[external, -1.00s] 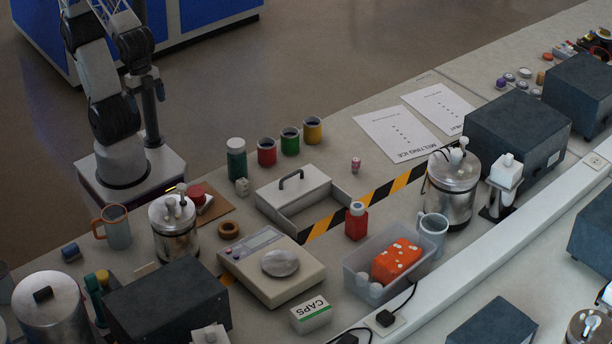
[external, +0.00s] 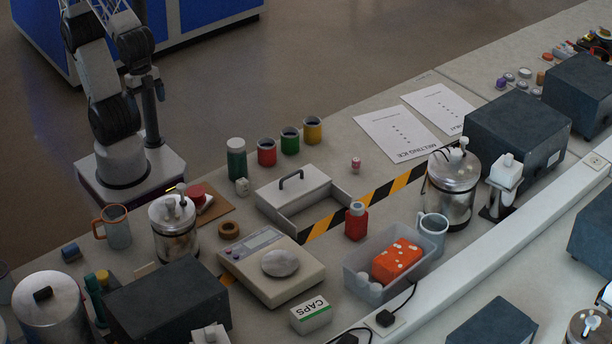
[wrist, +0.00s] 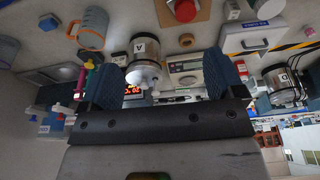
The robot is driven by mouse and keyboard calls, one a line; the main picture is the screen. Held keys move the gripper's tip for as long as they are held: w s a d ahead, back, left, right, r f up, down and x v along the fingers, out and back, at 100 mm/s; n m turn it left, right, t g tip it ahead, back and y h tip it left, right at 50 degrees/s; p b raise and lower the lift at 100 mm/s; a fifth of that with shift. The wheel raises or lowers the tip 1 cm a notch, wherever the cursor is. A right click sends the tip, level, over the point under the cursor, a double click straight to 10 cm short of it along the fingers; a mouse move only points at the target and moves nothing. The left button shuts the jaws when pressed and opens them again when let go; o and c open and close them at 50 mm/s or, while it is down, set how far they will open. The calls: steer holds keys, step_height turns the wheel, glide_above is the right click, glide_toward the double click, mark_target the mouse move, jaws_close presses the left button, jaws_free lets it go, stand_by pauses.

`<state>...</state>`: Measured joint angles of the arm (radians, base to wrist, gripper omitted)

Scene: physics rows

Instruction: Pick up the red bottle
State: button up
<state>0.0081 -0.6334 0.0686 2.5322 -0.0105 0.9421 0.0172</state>
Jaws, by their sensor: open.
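The red bottle (external: 356,223) stands upright on the bench, with a grey-blue cap. It is between the open-framed white box and the clear bin, and nothing touches it. My gripper (wrist: 163,82) shows in the wrist view with its two dark blue fingers wide apart and nothing held between them.
A clear bin (external: 358,283) with an orange item stands in front of the bottle. A scale (external: 250,275) is left of it, a mug (external: 433,232) and a metal canister (external: 453,190) right. A white handled box (external: 293,190) is behind left. Bench behind the bottle is fairly clear.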

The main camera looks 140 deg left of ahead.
steer(key=shift+c, duration=0.5)
steer(key=shift+w, duration=0.1)
steer(key=m+g+y, duration=0.4)
steer(key=m+y, duration=0.7)
steer(key=m, duration=0.2)
glide_above(351, 220)
steer(key=s+d, duration=1.1)
steer(key=s, duration=0.1)
step_height(351, 220, down, 12)
steer(key=f, duration=0.1)
steer(key=w+a+f+m, duration=0.1)
steer(key=w+a+f, duration=0.1)
steer(key=w+f, duration=0.1)
steer(key=w+a+f+m+y, duration=0.1)
steer(key=w+a+f+m, duration=0.1)
steer(key=w+f, duration=0.2)
steer(key=w+a+f+m+t+y, duration=0.1)
steer(key=w+f, duration=0.2)
steer(key=w, duration=0.1)
steer(key=shift+w+a+f, duration=0.1)
steer(key=shift+a+f, duration=0.15)
steer(key=shift+a, duration=0.15)
steer(key=shift+w+a+f+m+y, duration=0.2)
steer(key=shift+w+f+m+y, duration=0.15)
steer(key=shift+f+m+y, duration=0.05)
